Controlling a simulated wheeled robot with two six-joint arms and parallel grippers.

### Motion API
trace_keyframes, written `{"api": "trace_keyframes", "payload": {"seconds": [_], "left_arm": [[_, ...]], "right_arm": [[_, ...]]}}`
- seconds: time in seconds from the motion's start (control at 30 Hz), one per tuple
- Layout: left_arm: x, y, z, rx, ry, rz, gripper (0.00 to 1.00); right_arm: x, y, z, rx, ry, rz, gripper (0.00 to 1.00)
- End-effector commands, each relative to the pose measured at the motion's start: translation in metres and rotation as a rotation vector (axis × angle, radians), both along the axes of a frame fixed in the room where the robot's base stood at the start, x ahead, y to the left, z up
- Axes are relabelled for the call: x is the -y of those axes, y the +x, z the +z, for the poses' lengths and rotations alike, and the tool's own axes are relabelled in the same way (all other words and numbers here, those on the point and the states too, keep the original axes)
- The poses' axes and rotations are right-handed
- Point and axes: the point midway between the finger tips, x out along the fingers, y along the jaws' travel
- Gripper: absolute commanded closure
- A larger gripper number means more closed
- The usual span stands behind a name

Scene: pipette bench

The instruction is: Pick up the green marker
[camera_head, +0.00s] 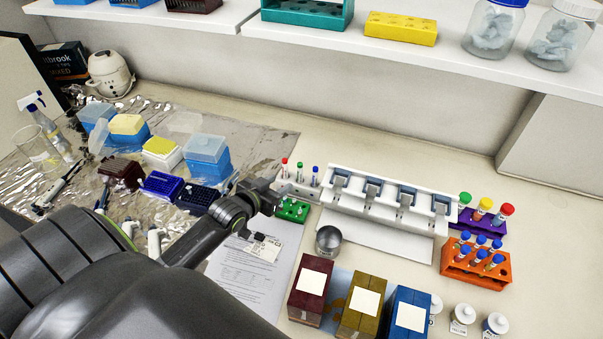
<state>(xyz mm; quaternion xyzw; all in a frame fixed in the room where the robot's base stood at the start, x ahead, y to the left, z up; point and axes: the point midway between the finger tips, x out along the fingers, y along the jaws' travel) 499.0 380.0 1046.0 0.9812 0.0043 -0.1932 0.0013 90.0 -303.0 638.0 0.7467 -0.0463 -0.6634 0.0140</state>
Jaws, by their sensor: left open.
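The green marker (300,171) stands upright between a red-capped marker (285,167) and a blue-capped marker (315,175) at the left end of the white rack (385,205). Its green cap shows at the top, and its lower part is hidden in the rack. My left gripper (273,191) is open, just left of and below the markers in the picture, apart from the green marker. Its fingers are small and dark here, and nothing shows between them. My right gripper is not in view.
A green tube rack (292,210) sits close by the left gripper, and a metal cup (328,241) stands to its lower right. Purple (482,224) and orange (476,267) racks hold tubes at the right. A shelf (330,40) overhangs the back. Bench behind the white rack is clear.

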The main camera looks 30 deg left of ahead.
Motion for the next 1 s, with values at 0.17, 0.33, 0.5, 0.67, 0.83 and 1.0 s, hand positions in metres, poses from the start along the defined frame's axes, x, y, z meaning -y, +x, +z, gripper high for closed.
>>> {"api": "trace_keyframes", "payload": {"seconds": [0.17, 0.33, 0.5, 0.67, 0.83, 1.0], "left_arm": [[0.0, 0.035, -0.017, 0.002, 0.0, 0.0, 0.6], [0.0, 0.058, -0.029, 0.002, 0.001, 0.0, 0.6], [0.0, 0.075, -0.035, 0.001, 0.001, 0.0, 0.6], [0.0, 0.082, -0.036, -0.001, 0.001, 0.0, 0.6], [-0.001, 0.087, -0.04, -0.001, 0.001, 0.0, 0.6], [-0.001, 0.101, -0.052, 0.0, 0.001, 0.0, 0.6]], "right_arm": [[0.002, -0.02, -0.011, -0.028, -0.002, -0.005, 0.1], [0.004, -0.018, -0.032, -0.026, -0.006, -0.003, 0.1], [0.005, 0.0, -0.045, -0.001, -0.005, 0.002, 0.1], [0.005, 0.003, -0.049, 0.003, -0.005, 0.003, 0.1], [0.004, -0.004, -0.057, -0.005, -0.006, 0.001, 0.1], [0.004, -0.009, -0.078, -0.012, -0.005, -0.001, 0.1]]}}
